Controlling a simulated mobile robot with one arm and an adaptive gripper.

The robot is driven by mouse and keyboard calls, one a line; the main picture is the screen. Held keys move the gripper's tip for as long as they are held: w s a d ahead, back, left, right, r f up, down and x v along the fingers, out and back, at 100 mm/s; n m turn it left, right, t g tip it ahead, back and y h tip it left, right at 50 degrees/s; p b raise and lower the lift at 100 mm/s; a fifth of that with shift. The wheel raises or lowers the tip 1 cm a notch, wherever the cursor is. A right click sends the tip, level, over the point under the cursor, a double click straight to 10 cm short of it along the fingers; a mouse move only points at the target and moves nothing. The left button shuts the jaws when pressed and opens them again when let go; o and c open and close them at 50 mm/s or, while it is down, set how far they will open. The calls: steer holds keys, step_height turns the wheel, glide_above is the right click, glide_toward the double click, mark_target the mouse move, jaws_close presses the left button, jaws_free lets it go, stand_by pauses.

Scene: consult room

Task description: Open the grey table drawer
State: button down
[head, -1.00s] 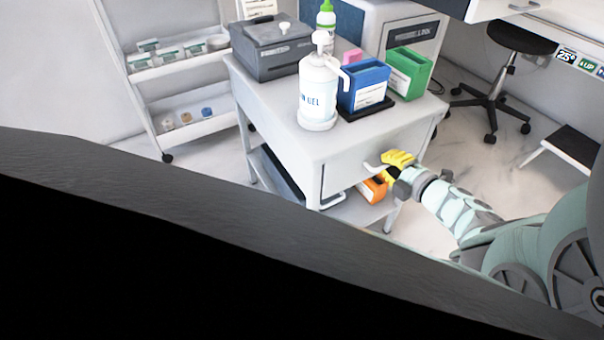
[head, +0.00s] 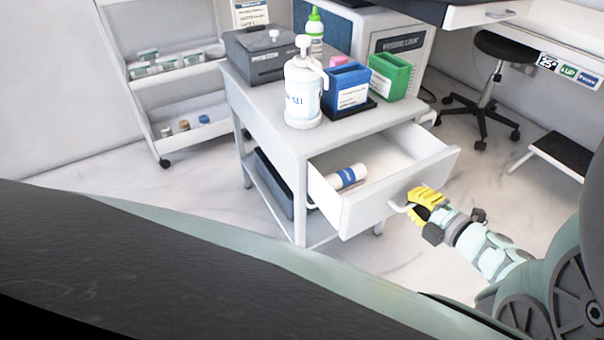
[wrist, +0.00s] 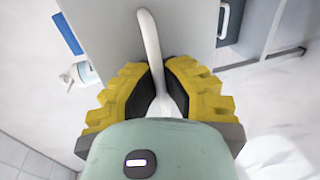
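The grey table (head: 262,124) stands in the middle of the head view. Its drawer (head: 392,199) is pulled well out toward me. A white roll with a blue band (head: 347,177) lies inside the drawer. My yellow-fingered gripper (head: 424,203) is at the drawer front, at its handle (head: 398,207). In the wrist view the pale handle (wrist: 150,50) runs between the two fingers of my gripper (wrist: 160,88), which are closed around it. The drawer front (wrist: 185,30) shows behind the handle.
On the table top stand a gel pump bottle (head: 303,92), a blue box (head: 346,90), a green box (head: 389,76) and a dark grey case (head: 264,52). A black stool (head: 490,85) and a step (head: 565,152) stand at the right. A shelf trolley (head: 180,75) is at the left.

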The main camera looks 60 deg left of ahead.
steer(key=f+b+v, duration=0.1)
steer(key=f+v, duration=0.1)
steer(key=v, duration=0.7)
steer(key=shift+d, duration=0.3)
steer(key=c, duration=1.6)
jaws_free()
steer(key=shift+r, duration=0.1)
steer(key=shift+o, duration=0.7)
steer(key=o, duration=0.4)
steer(key=shift+a, duration=0.45)
steer(key=shift+d, duration=0.15)
steer(key=shift+d, duration=0.1)
steer(key=v, duration=1.1)
steer(key=shift+d, duration=0.45)
steer(key=shift+s+r, duration=0.1)
steer(key=shift+s, duration=0.05)
